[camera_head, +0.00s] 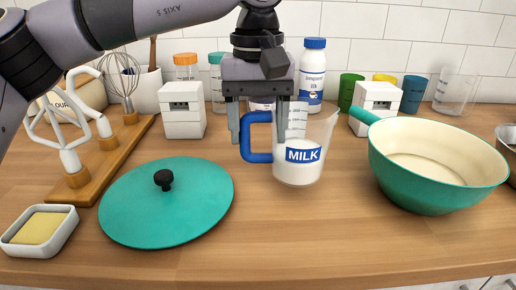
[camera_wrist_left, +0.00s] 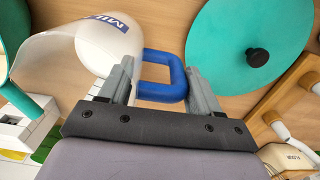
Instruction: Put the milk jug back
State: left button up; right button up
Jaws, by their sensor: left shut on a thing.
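The milk jug (camera_head: 299,165) is a clear, white-filled jug with a blue MILK label and a blue handle on its left side. It is upright in the middle of the head view; I cannot tell whether its base touches the counter. My left gripper (camera_head: 258,145) comes from above and is shut on the jug's blue handle (camera_head: 259,156). In the left wrist view the blue handle (camera_wrist_left: 163,74) lies between the fingers of my left gripper (camera_wrist_left: 160,92), and the jug (camera_wrist_left: 108,40) is beside it. My right gripper is not in view.
A green pan (camera_head: 425,195) stands close to the right of the jug, and a green lid (camera_head: 165,203) lies to the left. A butter dish (camera_head: 40,232), a whisk rack, white boxes, bottles and cups line the left and back. The front-middle counter (camera_head: 300,235) is clear.

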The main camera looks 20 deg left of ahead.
aim_at(258, 154)
pick_arm(q)
jog(key=shift+f, duration=1.9)
jog(key=shift+b, duration=0.3)
jog(key=o, duration=1.6)
jog(key=shift+f, duration=0.15)
notch_tip(258, 154, up, 12)
jog(key=shift+f+p, duration=0.1)
jog(key=shift+p, duration=1.1)
jog(key=shift+a+r, duration=0.1)
jog(key=shift+r, duration=0.2)
